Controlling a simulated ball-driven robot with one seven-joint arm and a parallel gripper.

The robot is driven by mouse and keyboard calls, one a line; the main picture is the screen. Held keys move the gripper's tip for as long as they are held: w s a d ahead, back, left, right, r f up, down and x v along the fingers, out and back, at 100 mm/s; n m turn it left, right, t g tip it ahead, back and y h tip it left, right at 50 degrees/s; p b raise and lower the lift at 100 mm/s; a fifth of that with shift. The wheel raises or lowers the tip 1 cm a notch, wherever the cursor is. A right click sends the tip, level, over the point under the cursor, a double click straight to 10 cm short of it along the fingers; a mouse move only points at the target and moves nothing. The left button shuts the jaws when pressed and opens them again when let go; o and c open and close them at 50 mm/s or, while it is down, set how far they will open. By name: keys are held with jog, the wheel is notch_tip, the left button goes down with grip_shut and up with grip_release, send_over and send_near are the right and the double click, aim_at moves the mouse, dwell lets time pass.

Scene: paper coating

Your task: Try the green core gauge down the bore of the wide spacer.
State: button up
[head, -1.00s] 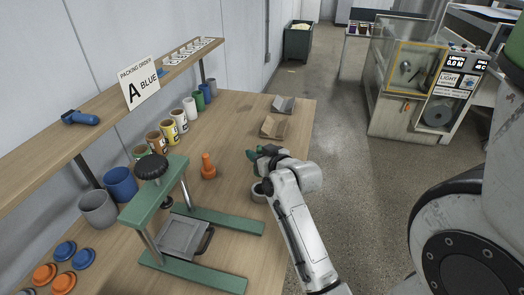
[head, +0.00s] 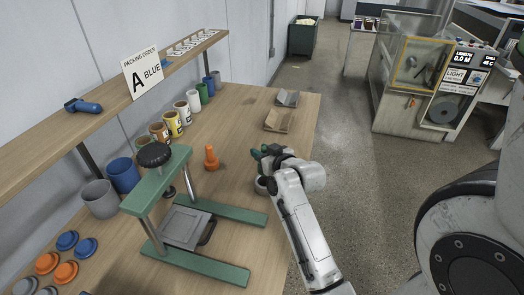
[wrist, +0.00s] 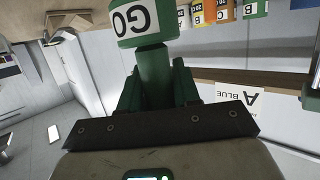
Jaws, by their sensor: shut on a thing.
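The green core gauge (wrist: 153,68) is held in my gripper (wrist: 157,92), which is shut on its narrow handle. In the wrist view its thick end carries a white GO label that reads upside down. In the head view the gauge (head: 257,153) is a small green shape at the tip of my gripper (head: 266,152). A pale grey ring (head: 261,186), which looks like the wide spacer, sits on the bench just below my gripper, partly hidden by my arm. The gauge appears above it and apart from it. Its bore is not visible.
An orange gauge (head: 211,160) stands on the bench left of my gripper. A green press frame (head: 232,212) stands nearer, with several coloured cups and cores along the wall.

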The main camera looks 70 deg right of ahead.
jog(key=shift+f+b, duration=0.9)
jog(key=shift+f, duration=0.65)
jog(key=shift+f+b, duration=1.75)
jog(key=shift+f, duration=0.95)
dwell(0.7)
jog(key=o, duration=1.1)
jog(key=b+v, duration=0.1)
jog(key=v, duration=1)
jog(key=shift+w+d, duration=0.1)
